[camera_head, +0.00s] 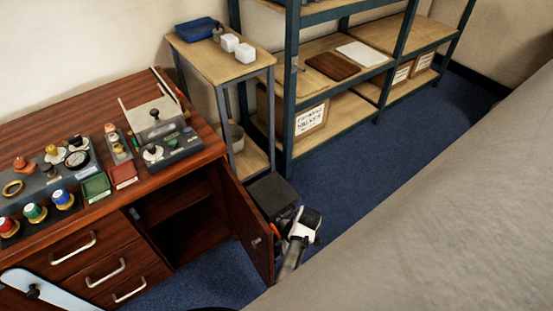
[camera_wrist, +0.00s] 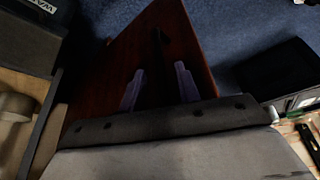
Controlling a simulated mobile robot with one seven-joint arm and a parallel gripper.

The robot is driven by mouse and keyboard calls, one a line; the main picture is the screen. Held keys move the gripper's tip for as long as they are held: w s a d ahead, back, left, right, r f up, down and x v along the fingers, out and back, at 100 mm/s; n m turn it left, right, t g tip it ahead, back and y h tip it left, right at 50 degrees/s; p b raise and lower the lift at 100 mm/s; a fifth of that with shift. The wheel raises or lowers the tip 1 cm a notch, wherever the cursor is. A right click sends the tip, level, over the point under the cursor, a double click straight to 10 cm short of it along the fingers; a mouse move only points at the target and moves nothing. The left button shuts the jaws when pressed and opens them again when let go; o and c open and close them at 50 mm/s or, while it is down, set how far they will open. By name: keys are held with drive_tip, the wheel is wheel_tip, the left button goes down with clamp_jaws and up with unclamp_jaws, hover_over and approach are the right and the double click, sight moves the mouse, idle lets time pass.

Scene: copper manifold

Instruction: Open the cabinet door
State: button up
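The cabinet (camera_head: 218,150) is dark red-brown wood. Its door (camera_head: 247,228) stands swung well out, and the dark compartment (camera_head: 175,220) behind it shows with a shelf inside. A small knob (camera_head: 256,243) shows on the door's face. My white and black wrist (camera_head: 303,224) is to the right of the door; my fingertips are hidden in the head view. In the wrist view the door (camera_wrist: 190,35) lies beyond my gripper (camera_wrist: 158,88). Its two pale purple fingers are apart, with a dark shape between them. I cannot tell whether they touch the door.
A dark box (camera_head: 272,194) stands close beyond the door. A small wooden stand (camera_head: 215,60) and a blue-framed shelf rack (camera_head: 292,80) are behind. Three drawers (camera_head: 105,270) are left of the compartment. Blue carpet (camera_head: 345,160) is open at the right, beside a large grey surface (camera_head: 440,220).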

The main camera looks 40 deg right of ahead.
drive_tip(key=p+v, duration=0.3)
drive_tip(key=v, duration=0.8)
drive_tip(key=shift+r, duration=0.3)
drive_tip(key=shift+s, duration=0.1)
